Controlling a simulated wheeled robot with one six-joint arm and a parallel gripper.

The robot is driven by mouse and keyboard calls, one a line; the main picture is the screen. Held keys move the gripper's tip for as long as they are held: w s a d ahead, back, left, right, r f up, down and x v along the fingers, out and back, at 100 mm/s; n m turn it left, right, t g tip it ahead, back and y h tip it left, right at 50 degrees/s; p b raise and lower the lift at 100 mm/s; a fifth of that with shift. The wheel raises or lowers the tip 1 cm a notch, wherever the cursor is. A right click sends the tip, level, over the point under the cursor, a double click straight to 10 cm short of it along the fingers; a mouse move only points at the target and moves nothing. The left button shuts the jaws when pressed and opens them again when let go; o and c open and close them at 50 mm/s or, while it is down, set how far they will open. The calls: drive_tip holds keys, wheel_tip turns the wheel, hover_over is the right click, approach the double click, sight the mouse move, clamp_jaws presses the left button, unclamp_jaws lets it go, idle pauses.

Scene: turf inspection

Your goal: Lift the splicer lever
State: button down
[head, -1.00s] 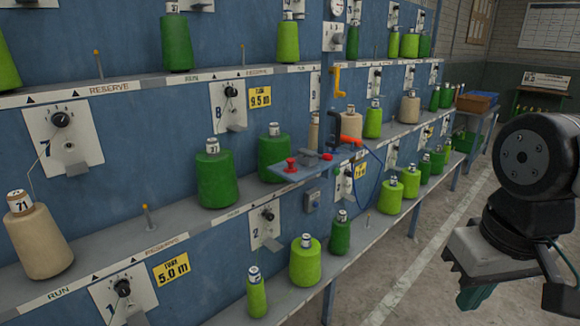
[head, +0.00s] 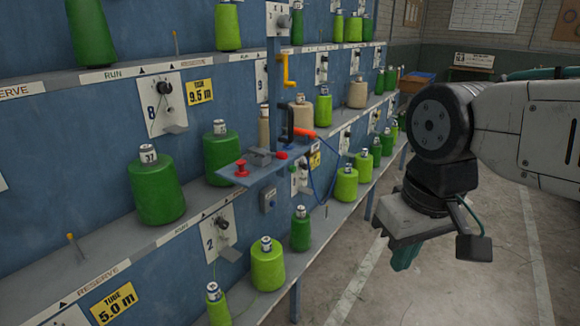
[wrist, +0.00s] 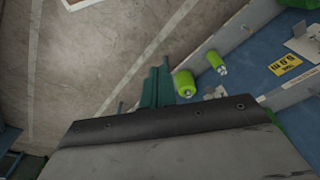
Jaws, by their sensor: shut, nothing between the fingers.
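The splicer (head: 262,157) is a small grey device on a blue-grey bracket plate (head: 268,173) that juts from the rack post, left of centre in the head view. A red mushroom-shaped knob (head: 241,168) stands at its near end and a smaller red part (head: 281,156) at its far end. I cannot tell which part is the lever. My gripper (head: 403,258) hangs over the aisle, well right of the splicer and apart from it. Its green fingers (wrist: 156,88) are shut and empty in the wrist view, where the splicer is not visible.
An orange-tipped tool (head: 303,132) with a blue hose (head: 318,190) hangs behind the splicer. A yellow crank handle (head: 287,72) is above. Green and beige yarn cones, including a dark green cone (head: 155,190), crowd the rack shelves. The aisle floor (head: 345,290) is clear.

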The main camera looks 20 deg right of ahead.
drive_tip(key=w+a+f+m+g+y, duration=0.2)
drive_tip(key=w+a+m+y, duration=0.5)
drive_tip(key=a, duration=0.3)
drive_tip(key=w+a+m+t+y, duration=0.2)
drive_tip(key=w+m+t+y, duration=0.3)
drive_tip(key=w+m, duration=0.6)
drive_tip(key=w+d+f+m+t+h, duration=0.1)
drive_tip(key=w+d+f+m+t, duration=0.2)
drive_tip(key=w+d+m+t, duration=0.2)
drive_tip(key=w+d+f+m+t+h, duration=0.2)
drive_tip(key=w+d+f+m+t, duration=0.2)
drive_tip(key=w+d+m, duration=0.4)
drive_tip(key=w+m+t, duration=0.1)
drive_tip(key=m, duration=0.3)
drive_tip(key=shift+w+f+h, duration=0.3)
drive_tip(key=shift+w, duration=0.1)
